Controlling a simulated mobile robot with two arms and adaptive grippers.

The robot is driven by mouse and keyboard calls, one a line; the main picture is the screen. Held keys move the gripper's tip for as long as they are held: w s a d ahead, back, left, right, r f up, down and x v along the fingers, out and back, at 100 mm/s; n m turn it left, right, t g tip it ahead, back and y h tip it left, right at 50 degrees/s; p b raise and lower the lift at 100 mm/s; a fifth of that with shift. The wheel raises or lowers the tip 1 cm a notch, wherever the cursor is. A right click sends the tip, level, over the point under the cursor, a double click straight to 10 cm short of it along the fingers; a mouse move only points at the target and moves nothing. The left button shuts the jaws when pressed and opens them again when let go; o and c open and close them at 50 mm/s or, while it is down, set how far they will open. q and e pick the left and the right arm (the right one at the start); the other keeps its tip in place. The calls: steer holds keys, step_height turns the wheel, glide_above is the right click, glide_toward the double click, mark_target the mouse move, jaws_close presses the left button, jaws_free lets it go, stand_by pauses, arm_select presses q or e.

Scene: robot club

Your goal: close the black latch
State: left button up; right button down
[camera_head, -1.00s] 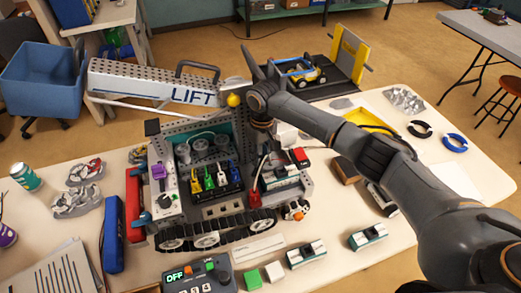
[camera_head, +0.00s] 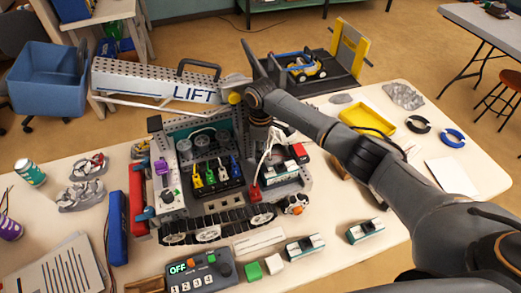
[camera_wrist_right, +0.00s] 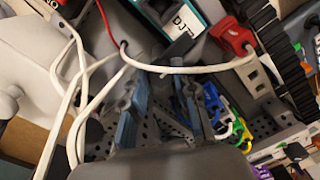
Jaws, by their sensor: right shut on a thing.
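I cannot pick out the black latch with certainty; a small black block (camera_head: 153,124) tops the left post of the tracked robot (camera_head: 222,222). My right gripper (camera_head: 268,140) reaches down into the robot's right half, behind the row of coloured levers (camera_head: 215,175). In the right wrist view its fingers (camera_wrist_right: 165,92) point in among white cables (camera_wrist_right: 185,70), and it appears shut on a cable, though the contact is partly hidden. A red plug (camera_head: 254,192) with a white cable stands just below the gripper; it also shows in the wrist view (camera_wrist_right: 232,36). My left gripper is not in view.
The LIFT boom (camera_head: 150,82) lies behind the robot, close to my right wrist. A control box (camera_head: 200,272) reading OFF and small green-and-white modules (camera_head: 305,248) sit in front. A yellow tray (camera_head: 368,118) stands to the right. The table's right side has some free room.

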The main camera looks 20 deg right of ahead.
stand_by(0.3)
steer(key=c, duration=1)
jaws_free()
steer(key=shift+c, duration=0.2)
steer(key=shift+r, duration=0.1)
step_height(320, 180, up, 12)
steer(key=shift+w, duration=0.25)
